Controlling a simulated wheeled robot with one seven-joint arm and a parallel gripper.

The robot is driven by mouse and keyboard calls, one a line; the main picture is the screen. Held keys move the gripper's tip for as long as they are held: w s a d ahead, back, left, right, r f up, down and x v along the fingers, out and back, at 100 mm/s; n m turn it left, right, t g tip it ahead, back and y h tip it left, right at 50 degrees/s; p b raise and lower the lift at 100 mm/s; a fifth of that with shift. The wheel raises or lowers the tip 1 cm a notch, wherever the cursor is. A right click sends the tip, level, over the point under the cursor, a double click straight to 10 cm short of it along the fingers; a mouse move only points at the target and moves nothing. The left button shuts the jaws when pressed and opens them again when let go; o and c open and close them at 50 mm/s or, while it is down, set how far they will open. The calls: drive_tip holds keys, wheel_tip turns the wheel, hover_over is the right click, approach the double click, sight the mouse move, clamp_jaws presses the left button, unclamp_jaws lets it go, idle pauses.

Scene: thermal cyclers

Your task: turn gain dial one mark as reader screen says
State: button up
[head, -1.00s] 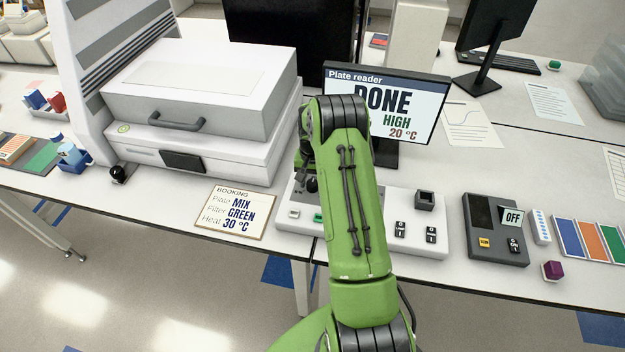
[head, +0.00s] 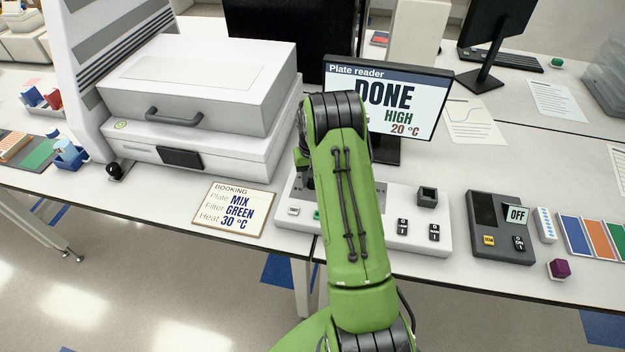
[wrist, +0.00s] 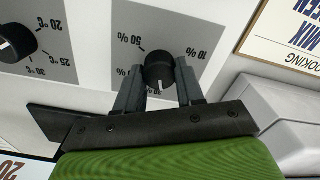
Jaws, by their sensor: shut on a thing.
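The gain dial (wrist: 159,72) is a round black knob on a grey panel with percent marks, upside down in the wrist view. "10%" and "50%" are readable; another percent label at left is partly hidden. Its white pointer line faces the bottom of the wrist view. My gripper (wrist: 160,82) has one dark finger on each side of the knob and is shut on it. In the head view my green arm covers the dial and most of the gripper. The plate reader screen (head: 421,95) shows "DONE", "HIGH" and "20 °C", partly covered by my arm.
A second black dial (wrist: 14,43) with °C marks sits to the left in the wrist view. The white control box (head: 400,205) also carries switches (head: 418,229). A booking card (head: 234,207) lies left of it, and a grey switch box (head: 498,235) stands to the right.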

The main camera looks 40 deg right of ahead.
drive_tip(key=n+b, duration=0.1)
drive_tip(key=n, duration=0.2)
drive_tip(key=shift+w+f+n+b, duration=0.1)
drive_tip(key=shift+n+b, duration=0.2)
drive_tip(key=shift+n, duration=0.1)
drive_tip(key=shift+n+b, duration=0.65)
drive_tip(key=shift+n, duration=1.25)
drive_tip(key=shift+a+n, duration=0.1)
drive_tip(key=shift+n, duration=0.2)
drive_tip(key=o, duration=1)
drive_tip(key=shift+o, duration=0.2)
wheel_tip(320, 180, up, 16)
drive_tip(key=p, duration=0.1)
